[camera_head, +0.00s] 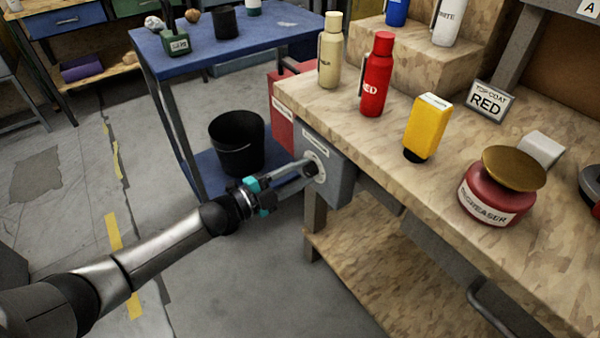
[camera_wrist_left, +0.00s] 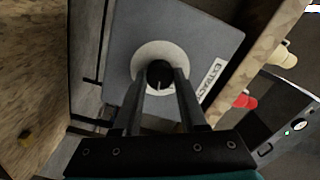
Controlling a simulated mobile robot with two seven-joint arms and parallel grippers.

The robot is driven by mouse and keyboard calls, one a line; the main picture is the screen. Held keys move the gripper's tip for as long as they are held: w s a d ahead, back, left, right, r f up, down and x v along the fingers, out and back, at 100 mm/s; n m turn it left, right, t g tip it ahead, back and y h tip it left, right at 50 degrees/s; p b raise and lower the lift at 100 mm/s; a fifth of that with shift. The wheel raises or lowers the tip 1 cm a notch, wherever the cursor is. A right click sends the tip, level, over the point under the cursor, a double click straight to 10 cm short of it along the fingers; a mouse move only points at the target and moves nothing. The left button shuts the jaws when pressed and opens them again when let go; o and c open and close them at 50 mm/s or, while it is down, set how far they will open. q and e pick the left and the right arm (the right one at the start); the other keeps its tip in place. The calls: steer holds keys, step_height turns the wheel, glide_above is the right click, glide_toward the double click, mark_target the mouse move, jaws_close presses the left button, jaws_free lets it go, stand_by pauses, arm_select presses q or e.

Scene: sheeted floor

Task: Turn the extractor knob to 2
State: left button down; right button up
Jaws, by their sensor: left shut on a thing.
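The extractor knob (camera_wrist_left: 160,75) is a small black knob on a round pale dial (camera_wrist_left: 142,62), on the front of a grey box (camera_head: 338,172) under the workbench's edge. In the left wrist view the box carries a label that partly reads "EXTRACT". My left gripper (camera_head: 308,172) reaches the dial from the left, with its two fingers shut on the knob, one on each side. A small pale mark shows on the knob; the dial's numbers are too small to read. My right gripper is in neither view.
The wooden workbench (camera_head: 395,135) holds a cream bottle (camera_head: 329,55), a red bottle (camera_head: 376,78), a yellow container (camera_head: 427,125) and a red degreaser tin (camera_head: 490,200). A black bin (camera_head: 237,150) stands on the blue table's lower shelf, left of the box. A lower wooden shelf (camera_head: 370,265) lies beneath the bench.

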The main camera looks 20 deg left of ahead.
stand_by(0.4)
arm_select(q)
steer(key=shift+c, duration=2.3)
jaws_free()
steer(key=shift+s+a, duration=0.15)
steer(key=shift+s, duration=0.05)
steer(key=p+v, duration=0.4)
steer(key=v, duration=1)
steer(key=shift+s+a, duration=0.25)
steer(key=shift+s, duration=0.05)
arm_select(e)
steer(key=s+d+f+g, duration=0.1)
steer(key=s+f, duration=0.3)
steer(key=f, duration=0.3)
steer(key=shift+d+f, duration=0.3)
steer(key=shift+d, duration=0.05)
